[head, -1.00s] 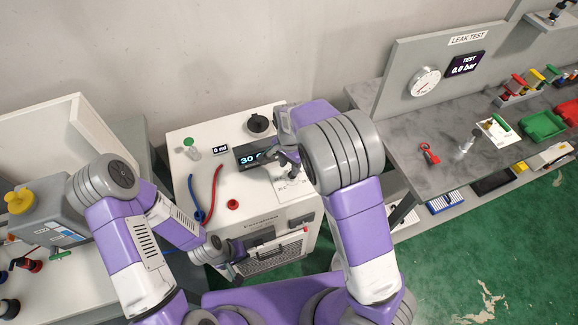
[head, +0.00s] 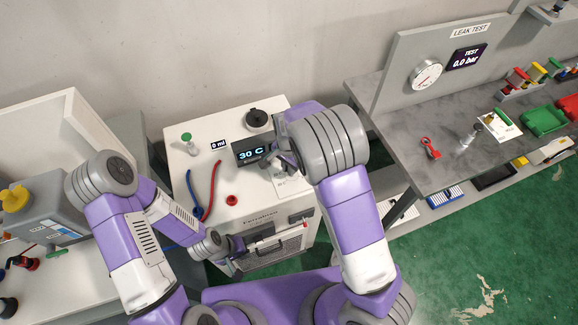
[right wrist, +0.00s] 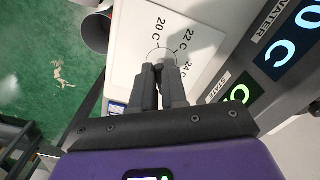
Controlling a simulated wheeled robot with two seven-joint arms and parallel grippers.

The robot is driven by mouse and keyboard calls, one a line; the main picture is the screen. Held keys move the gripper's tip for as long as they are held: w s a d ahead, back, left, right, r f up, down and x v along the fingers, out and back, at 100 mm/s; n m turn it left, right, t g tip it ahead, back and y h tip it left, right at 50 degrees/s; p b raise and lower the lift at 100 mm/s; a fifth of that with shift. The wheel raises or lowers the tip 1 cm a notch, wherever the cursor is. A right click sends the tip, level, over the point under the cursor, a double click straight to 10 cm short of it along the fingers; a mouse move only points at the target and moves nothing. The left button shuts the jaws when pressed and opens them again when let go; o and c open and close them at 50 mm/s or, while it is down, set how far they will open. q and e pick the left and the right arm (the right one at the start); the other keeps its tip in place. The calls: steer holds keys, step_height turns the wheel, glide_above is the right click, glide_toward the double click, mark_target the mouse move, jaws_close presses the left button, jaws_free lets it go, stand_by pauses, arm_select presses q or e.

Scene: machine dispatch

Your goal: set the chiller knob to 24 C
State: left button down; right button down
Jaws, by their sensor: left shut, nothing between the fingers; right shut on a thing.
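The chiller (head: 215,180) is a white box in the middle of the head view, with a dark display (head: 251,153) reading 30 C. My right gripper (head: 280,163) is over its top, beside the display. In the right wrist view, my right gripper (right wrist: 160,72) is shut on the chiller knob, which the fingers mostly hide. The dial plate (right wrist: 185,22) around it shows marks 20 C, 22 C and 24 C. The knob's pointer cannot be made out. My left gripper (head: 232,255) is shut and empty, low by the chiller's front.
A black cap (head: 258,119), a red cap (head: 231,199), and a blue and a red hose (head: 215,185) are on the chiller top. A leak test bench (head: 400,130) stands to the right.

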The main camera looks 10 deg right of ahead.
stand_by(0.3)
steer(key=n, duration=0.2)
steer(key=shift+s+d+n, duration=0.15)
steer(key=shift+n, duration=0.25)
steer(key=n, duration=0.2)
steer(key=shift+d+n, duration=0.1)
steer(key=shift+n, duration=0.3)
steer(key=n, duration=0.6)
steer(key=shift+s+d, duration=0.1)
steer(key=shift+d, duration=0.25)
steer(key=c, duration=1.2)
jaws_free()
steer(key=shift+o, duration=0.2)
